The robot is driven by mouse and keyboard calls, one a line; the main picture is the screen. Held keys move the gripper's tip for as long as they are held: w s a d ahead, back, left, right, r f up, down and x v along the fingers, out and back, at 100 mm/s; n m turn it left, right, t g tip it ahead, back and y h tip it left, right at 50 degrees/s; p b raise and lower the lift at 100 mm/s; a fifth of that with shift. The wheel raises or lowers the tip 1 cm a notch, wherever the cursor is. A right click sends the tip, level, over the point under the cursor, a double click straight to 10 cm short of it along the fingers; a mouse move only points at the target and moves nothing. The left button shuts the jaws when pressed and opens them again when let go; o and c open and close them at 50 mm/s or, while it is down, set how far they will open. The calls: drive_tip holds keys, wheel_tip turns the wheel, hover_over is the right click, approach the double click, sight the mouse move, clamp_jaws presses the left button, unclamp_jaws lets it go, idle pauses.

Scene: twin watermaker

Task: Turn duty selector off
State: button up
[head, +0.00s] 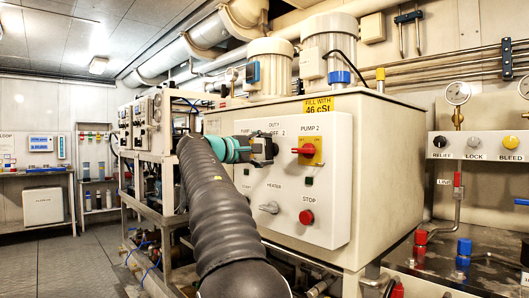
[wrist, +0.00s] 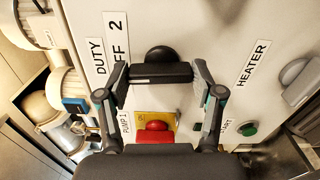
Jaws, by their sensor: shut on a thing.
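The duty selector (wrist: 160,55) is a black round knob with a dark bar handle on the white control panel (head: 265,190). In the wrist view its handle lies across the picture between my two fingertips. My gripper (wrist: 161,82) is shut on the handle, one finger at each end. In the head view my gripper (head: 264,150) is at the panel's upper middle and hides the selector. The label (wrist: 108,55) above it reads "DUTY" and "FF 2", its first part covered by a finger. Which mark the selector points to I cannot tell.
The red pump 2 switch (head: 306,151) on its yellow plate is close right of my gripper. The red pump 1 switch (wrist: 156,126) shows between my fingers. The grey heater knob (head: 269,207) and red stop button (head: 306,217) are lower on the panel.

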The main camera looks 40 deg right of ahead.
drive_tip(key=shift+m, duration=0.6)
drive_tip(key=o, duration=1.1)
drive_tip(key=shift+o, duration=0.2)
drive_tip(key=a, duration=1.2)
drive_tip(key=shift+s, duration=0.45)
